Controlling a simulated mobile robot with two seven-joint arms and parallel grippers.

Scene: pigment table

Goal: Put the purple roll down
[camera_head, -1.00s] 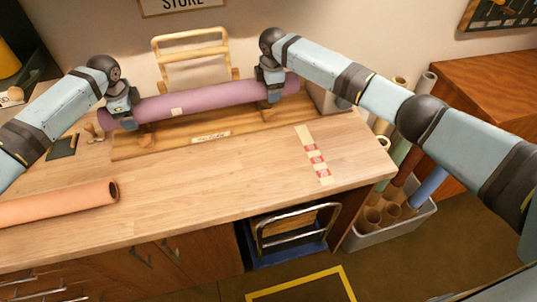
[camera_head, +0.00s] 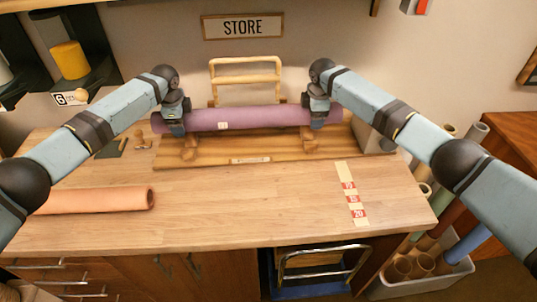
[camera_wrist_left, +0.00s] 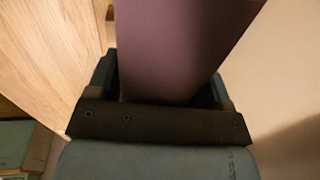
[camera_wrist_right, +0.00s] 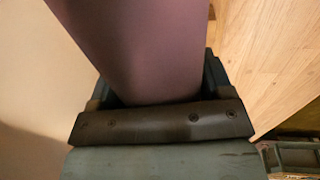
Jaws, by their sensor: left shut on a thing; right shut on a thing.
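The purple roll (camera_head: 250,119) lies level, left to right, at the back of the table, with a small pale label on its front. It is over the wooden cradle board (camera_head: 250,157), whose two rounded supports show just under it. I cannot tell whether it touches the supports. My left gripper (camera_head: 174,125) is shut on the roll near its left end. My right gripper (camera_head: 318,119) is shut on it near its right end. The roll also fills the jaws in the left wrist view (camera_wrist_left: 180,50) and the right wrist view (camera_wrist_right: 140,50).
An orange roll (camera_head: 100,199) lies at the table's front left. A tape strip with red marks (camera_head: 352,195) is on the right. A wooden frame (camera_head: 246,80) stands behind the roll. A grey bin (camera_head: 455,278) of rolls is right of the table. The middle tabletop is clear.

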